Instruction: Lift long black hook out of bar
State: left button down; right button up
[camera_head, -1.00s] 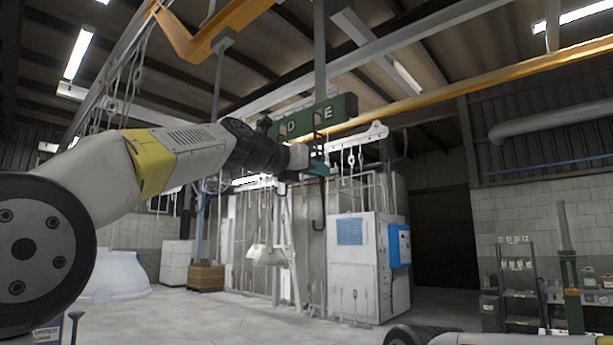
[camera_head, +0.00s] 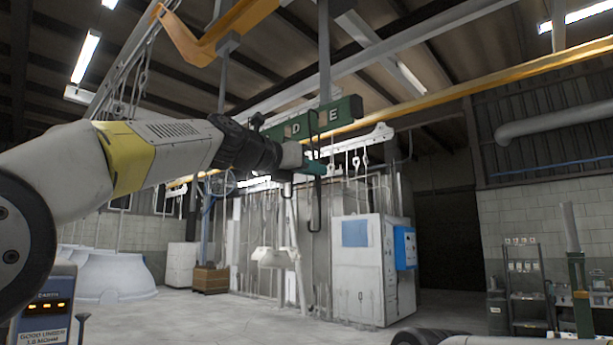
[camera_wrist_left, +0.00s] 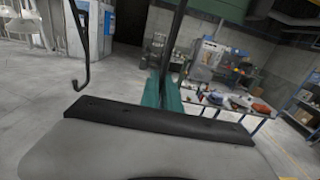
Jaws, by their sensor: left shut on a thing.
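The long black hook (camera_head: 315,205) is a thin dark rod with a bent lower end, below the green bar (camera_head: 350,109) marked D and E. Its top is up at the bar in the head view; whether it still rests there I cannot tell. My left gripper (camera_head: 314,168) is shut on the rod just under the bar. In the left wrist view the teal fingers (camera_wrist_left: 163,92) close around a black rod (camera_wrist_left: 179,40) that runs up out of frame. A black J-shaped hook end (camera_wrist_left: 82,60) hangs beside it. My right gripper is not in view.
A white rail (camera_head: 372,137) with small hooks runs behind the bar. A white cabinet (camera_head: 352,285) with a blue box (camera_head: 404,247) stands beyond. A yellow beam (camera_head: 470,88) crosses overhead. The wrist view shows a work table (camera_wrist_left: 225,105). The floor (camera_head: 230,318) is open.

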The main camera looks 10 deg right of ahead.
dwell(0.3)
pick_arm(q)
jog(key=v, duration=1)
jog(key=shift+r, duration=0.15)
